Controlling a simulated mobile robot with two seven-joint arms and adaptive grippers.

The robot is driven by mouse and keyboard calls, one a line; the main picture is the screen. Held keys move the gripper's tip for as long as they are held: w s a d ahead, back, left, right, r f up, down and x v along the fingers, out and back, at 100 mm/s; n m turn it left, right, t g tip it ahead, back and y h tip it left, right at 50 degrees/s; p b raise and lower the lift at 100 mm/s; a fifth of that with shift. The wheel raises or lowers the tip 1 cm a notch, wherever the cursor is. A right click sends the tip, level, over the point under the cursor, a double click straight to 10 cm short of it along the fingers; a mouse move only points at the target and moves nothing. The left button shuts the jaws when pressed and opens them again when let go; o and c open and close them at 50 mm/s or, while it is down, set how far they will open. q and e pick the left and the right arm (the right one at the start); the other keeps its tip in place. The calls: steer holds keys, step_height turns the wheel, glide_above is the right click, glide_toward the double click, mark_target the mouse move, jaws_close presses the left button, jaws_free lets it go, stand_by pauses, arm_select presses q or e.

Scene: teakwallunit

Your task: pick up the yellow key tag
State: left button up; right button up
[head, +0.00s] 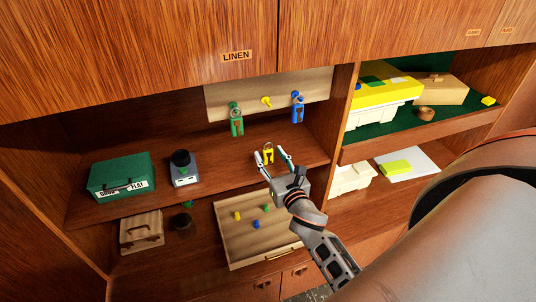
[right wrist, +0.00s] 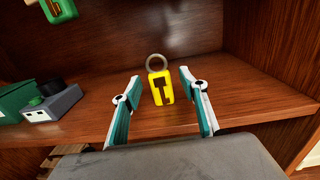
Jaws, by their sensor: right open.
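The yellow key tag (head: 268,155) has a grey ring at its top and a dark key-shaped mark. In the right wrist view the tag (right wrist: 161,89) stands roughly upright at the shelf, between and just beyond the fingertips. My right gripper (head: 274,161) is open, with its fingers on either side of the tag; the right wrist view shows the fingers (right wrist: 159,80) apart from it. I cannot tell whether the tag rests on the shelf. My left gripper is not in view.
A pegboard (head: 220,103) above holds a green tag (head: 237,124), a blue tag (head: 298,111) and an empty yellow peg (head: 266,100). A green box (head: 121,173) and a grey device (head: 184,176) stand left. Below is a wooden tray (head: 234,253) with pegs.

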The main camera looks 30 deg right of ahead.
mark_target(267, 143)
steer(key=shift+x, duration=1.15)
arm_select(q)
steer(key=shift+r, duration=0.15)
arm_select(e)
steer(key=c, duration=1.2)
steer(key=shift+o, duration=0.2)
steer(key=shift+a+r, duration=0.1)
steer(key=shift+r, duration=0.2)
step_height(267, 143, up, 6)
steer(key=p, duration=0.2)
steer(key=shift+s+a+p, duration=0.1)
steer(key=shift+p, duration=0.3)
step_height(267, 143, up, 5)
steer(key=shift+f+p, duration=0.1)
steer(key=shift+p, duration=0.35)
arm_select(q)
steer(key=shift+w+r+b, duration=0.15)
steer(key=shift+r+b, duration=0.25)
steer(key=shift+b, duration=1.15)
arm_select(e)
steer(key=s+a, duration=1.2)
steer(key=a, duration=0.3)
steer(key=shift+a, duration=0.35)
